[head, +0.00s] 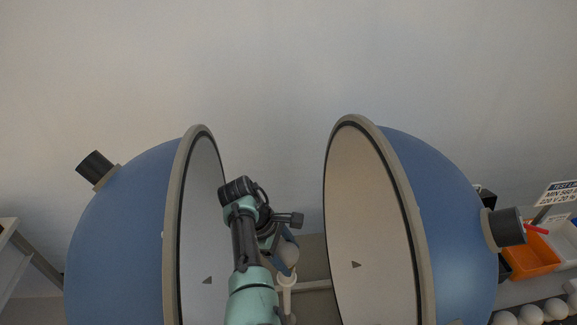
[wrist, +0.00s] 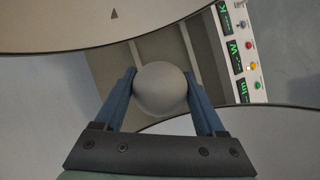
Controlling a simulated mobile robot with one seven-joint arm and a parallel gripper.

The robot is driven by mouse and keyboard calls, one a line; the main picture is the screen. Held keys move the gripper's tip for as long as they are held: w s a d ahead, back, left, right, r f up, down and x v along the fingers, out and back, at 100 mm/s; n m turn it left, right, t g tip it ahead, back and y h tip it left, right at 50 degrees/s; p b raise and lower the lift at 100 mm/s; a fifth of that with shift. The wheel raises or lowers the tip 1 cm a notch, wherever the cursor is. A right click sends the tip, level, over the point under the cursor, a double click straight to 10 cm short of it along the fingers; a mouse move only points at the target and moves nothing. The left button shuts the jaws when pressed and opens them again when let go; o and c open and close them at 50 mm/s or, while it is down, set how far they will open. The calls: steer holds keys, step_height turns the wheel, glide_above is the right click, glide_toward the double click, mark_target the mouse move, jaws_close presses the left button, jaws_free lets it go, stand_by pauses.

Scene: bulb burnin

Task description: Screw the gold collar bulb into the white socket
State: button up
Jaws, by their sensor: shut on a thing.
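My gripper (wrist: 161,93) is shut on a round, frosted white bulb (wrist: 160,88), with one blue finger on each side of its globe. In the head view the bulb (head: 288,254) shows partly behind my gripper, between the two open halves of a large blue sphere. Just below it is a white upright post with a wider top, which looks like the white socket (head: 286,281). I cannot tell whether the bulb touches it. The bulb's collar is hidden, so its gold colour does not show.
The left half-sphere (head: 125,235) and right half-sphere (head: 450,220) stand close on both sides of my arm, with pale inner faces. A panel with green displays and buttons (wrist: 243,50) shows in the wrist view. An orange bin (head: 530,254) and several white bulbs (head: 530,314) are at the far right.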

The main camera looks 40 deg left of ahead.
steer(key=m+b, duration=0.1)
steer(key=m+g+b, duration=0.1)
steer(key=m+b, duration=0.2)
steer(key=b, duration=0.1)
steer(key=shift+a+f+m+g+h, duration=0.25)
steer(key=shift+f+m+g+h, duration=0.05)
steer(key=shift+f+h, duration=0.1)
steer(key=m+g+b, duration=0.1)
steer(key=m+b, duration=0.2)
steer(key=b, duration=0.3)
steer(key=shift+s, duration=0.1)
steer(key=shift+r+m+g+b, duration=0.2)
steer(key=shift+m+g+b, duration=0.2)
steer(key=shift+m+b, duration=0.55)
steer(key=shift+s+d+r, duration=0.1)
steer(key=shift+r, duration=0.15)
steer(key=o, duration=1.2)
steer(key=shift+h, duration=0.3)
steer(key=shift+o, duration=0.2)
steer(key=shift+d, duration=0.1)
